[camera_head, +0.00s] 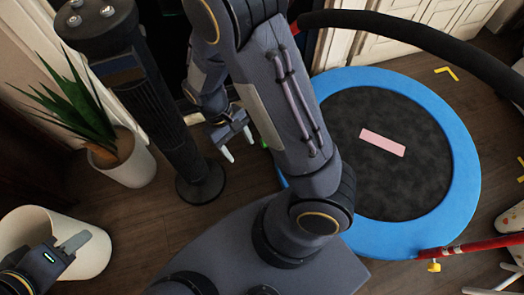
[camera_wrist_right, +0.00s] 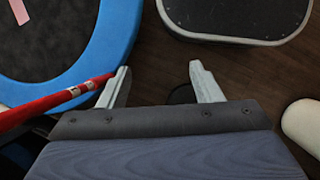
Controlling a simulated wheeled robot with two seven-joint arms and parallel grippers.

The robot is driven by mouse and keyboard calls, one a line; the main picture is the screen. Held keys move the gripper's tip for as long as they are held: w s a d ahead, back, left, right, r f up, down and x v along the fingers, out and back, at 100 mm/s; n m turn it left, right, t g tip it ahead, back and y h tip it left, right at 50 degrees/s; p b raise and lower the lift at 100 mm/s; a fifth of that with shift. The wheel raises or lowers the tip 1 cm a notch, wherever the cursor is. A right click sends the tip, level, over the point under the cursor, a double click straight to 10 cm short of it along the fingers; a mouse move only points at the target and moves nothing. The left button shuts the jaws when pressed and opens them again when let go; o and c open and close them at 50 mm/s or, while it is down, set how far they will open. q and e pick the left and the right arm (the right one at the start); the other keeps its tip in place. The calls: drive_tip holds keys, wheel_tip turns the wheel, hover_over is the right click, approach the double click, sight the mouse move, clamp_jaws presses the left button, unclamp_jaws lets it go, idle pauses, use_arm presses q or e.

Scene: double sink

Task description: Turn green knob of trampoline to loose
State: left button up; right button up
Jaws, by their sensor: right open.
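The trampoline (camera_head: 462,185) has a blue rim and dark mat with a pink patch. A small green spot (camera_head: 264,145), possibly the green knob, shows beside my arm in the head view; the arm hides what surrounds it. A yellow knob (camera_head: 433,267) sits under a red bar (camera_head: 470,246) at the lower right. My right gripper (camera_head: 238,145) is open and empty, left of the green spot. In the right wrist view, a red bar with silver bands (camera_wrist_right: 60,102) ends close to the left finger; no green knob shows there. My left gripper (camera_head: 75,243) is at the lower left, its opening unclear.
A potted plant (camera_head: 130,165) and a black column with round base (camera_head: 205,185) stand left. A white bin (camera_head: 35,225) is behind my left gripper. A black curved bar (camera_head: 420,35) crosses the upper right. A dark, pale-edged object (camera_wrist_right: 240,18) tops the wrist view.

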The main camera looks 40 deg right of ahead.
drive_tip(key=w+d+f+n+h+b, duration=0.15)
drive_tip(key=f+h+b, duration=0.25)
drive_tip(key=f, duration=0.5)
drive_tip(key=w+d+f+n+h+b, duration=0.1)
drive_tip(key=d+f+h+b, duration=0.3)
drive_tip(key=f, duration=0.5)
drive_tip(key=n+t+h+b, duration=0.4)
drive_tip(key=h+b, duration=0.2)
drive_tip(key=b, duration=0.2)
approach(262, 143)
wheel_tip(262, 143, down, 2)
drive_tip(key=d, duration=0.3)
drive_tip(key=x, duration=0.2)
drive_tip(key=b+x, duration=0.1)
drive_tip(key=x, duration=0.2)
drive_tip(key=b+x, duration=0.1)
drive_tip(key=x, duration=0.1)
drive_tip(key=shift+w+d+f, duration=0.15)
drive_tip(key=shift+w+f, duration=0.1)
drive_tip(key=shift+w, duration=0.05)
drive_tip(key=shift+c, duration=0.2)
drive_tip(key=c, duration=1)
drive_tip(key=shift+o, duration=0.2)
